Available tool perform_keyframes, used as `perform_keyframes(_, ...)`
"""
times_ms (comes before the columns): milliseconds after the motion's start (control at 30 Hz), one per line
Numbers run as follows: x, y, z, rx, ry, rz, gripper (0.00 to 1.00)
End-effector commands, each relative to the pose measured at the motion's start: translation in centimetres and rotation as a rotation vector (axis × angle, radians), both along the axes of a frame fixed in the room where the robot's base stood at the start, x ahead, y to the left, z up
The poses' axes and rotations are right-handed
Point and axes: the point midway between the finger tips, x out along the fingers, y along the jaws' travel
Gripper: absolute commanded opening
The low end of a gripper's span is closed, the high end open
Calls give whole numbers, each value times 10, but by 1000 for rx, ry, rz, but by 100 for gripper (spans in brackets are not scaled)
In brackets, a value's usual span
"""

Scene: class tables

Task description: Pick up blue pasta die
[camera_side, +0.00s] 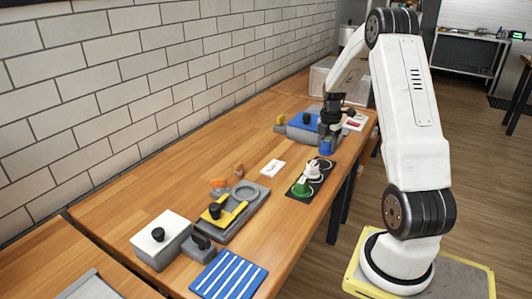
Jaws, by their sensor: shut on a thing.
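The blue pasta die (326,148) is a small blue round piece at the far right part of the wooden table, near its front edge. My gripper (328,137) points down from above and is shut on the blue die. The fingers are small and dark in this view, and their contact with the die is partly hidden. I cannot tell whether the die touches the table or is slightly above it.
A grey machine with a blue top (302,122) stands just behind my gripper. A black tray (317,184) with green (301,188) and white (312,169) pieces is in front. A white card (272,168), grey-yellow press (224,210), white box (160,240) and striped blue cloth (229,275) lie nearer.

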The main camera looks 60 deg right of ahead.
Motion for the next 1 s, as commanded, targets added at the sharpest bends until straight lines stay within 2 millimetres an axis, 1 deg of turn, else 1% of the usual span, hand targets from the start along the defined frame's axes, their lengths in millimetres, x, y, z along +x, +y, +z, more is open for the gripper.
perform_keyframes(33, -4, 4, 8, -3, -1, 0, 0)
perform_keyframes(133, -12, 11, 21, -3, -2, 0, 0)
perform_keyframes(500, -50, 50, 45, -3, -1, -1, 0)
perform_keyframes(700, -65, 64, 54, -1, -1, 0, 0)
perform_keyframes(1000, -75, 74, 60, 0, -1, 0, 0)
